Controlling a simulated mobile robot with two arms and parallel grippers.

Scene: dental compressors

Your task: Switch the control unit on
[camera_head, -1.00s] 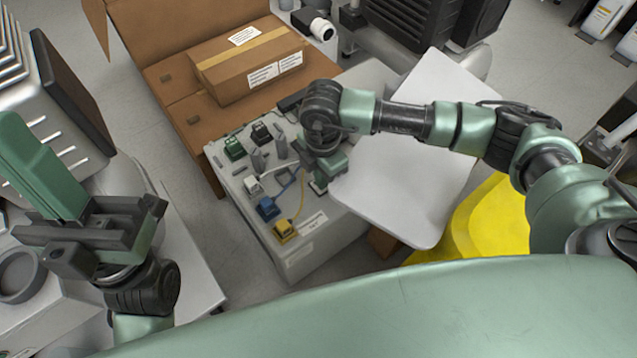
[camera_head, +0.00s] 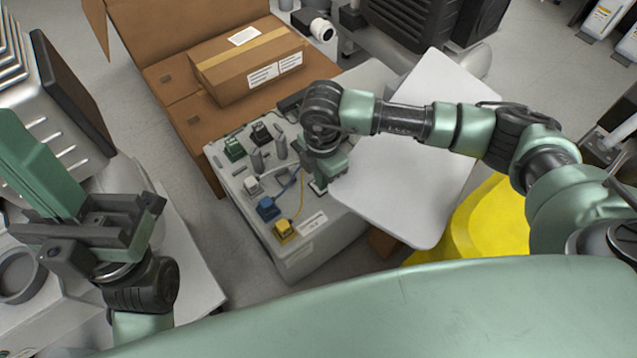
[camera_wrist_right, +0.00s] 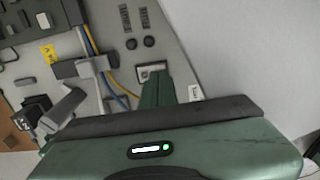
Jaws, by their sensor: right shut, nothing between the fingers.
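The control unit (camera_head: 310,246) is a pale grey box with coloured plugs, cables and grey posts on its top panel. My right gripper (camera_head: 318,186) is shut and empty, pointing down at the panel's right side.
A white board (camera_head: 405,185) lies right of the panel, under my right arm. A cardboard box (camera_head: 245,65) lies behind the unit. A yellow object (camera_head: 485,220) is at the right. Blue (camera_head: 268,208) and yellow (camera_head: 284,231) plugs stand near the front edge.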

